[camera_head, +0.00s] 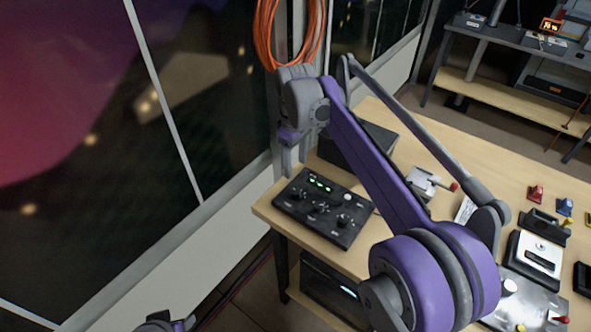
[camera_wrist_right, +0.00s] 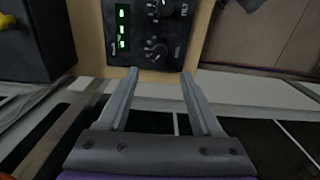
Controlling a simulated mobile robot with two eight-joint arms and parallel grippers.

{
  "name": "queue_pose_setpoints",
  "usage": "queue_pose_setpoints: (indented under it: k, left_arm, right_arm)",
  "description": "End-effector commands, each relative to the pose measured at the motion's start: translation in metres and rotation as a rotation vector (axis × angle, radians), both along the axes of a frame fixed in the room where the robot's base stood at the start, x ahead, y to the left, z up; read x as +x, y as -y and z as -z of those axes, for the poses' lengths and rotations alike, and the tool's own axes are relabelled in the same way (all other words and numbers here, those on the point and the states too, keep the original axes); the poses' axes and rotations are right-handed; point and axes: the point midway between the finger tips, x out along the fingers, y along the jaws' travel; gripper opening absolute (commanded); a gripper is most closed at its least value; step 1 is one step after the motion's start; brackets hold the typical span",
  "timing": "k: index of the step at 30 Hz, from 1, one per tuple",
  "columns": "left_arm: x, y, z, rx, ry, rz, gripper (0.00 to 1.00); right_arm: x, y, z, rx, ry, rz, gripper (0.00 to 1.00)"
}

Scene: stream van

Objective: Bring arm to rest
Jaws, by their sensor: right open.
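My right arm, purple and grey, comes up from the lower right of the head view and bends at its wrist near the window. My right gripper (camera_head: 293,165) hangs down from that wrist, just beyond the table's left corner. In the right wrist view its two grey fingers (camera_wrist_right: 160,76) stand apart with nothing between them. The fingertips appear near the edge of a black control box with green lights (camera_wrist_right: 147,38); contact cannot be told. A small purple and grey part of mine shows at the bottom edge of the head view; no left fingers are seen.
The black control box (camera_head: 322,207) sits on the wooden table's (camera_head: 264,211) left corner. A dark box (camera_head: 352,150) stands behind it. Orange cable coils (camera_head: 290,35) hang above my wrist. Window frames and a wall are close on the left. More devices crowd the table's right.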

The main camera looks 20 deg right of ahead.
Motion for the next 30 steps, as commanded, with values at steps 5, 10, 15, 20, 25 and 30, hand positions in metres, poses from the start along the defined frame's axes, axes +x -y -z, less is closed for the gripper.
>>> queue_pose_setpoints:
  k: [5,10,15,20,25,30]
  left_arm:
    - [0.000,0.000,0.000,0.000,0.000,0.000,0.50]
    - [0.000,0.000,0.000,0.000,0.000,0.000,0.50]
    - [0.000,0.000,0.000,0.000,0.000,0.000,0.50]
    - [0.000,0.000,-0.001,0.000,0.000,0.000,0.50]
    - [0.001,0.000,-0.002,0.000,0.001,0.000,0.50]
    - [0.001,0.000,-0.004,0.000,0.002,0.000,0.50]
  right_arm:
    - [0.000,0.000,-0.002,0.000,0.000,0.000,0.66]
    - [0.000,0.000,-0.002,0.000,0.000,0.000,0.66]
    - [-0.001,0.000,-0.002,0.000,0.001,0.002,0.66]
    - [-0.019,0.003,-0.004,0.002,0.034,0.050,0.66]
    - [-0.070,0.009,-0.001,0.015,0.125,0.181,0.66]
    - [-0.133,0.015,0.018,0.044,0.230,0.334,0.66]
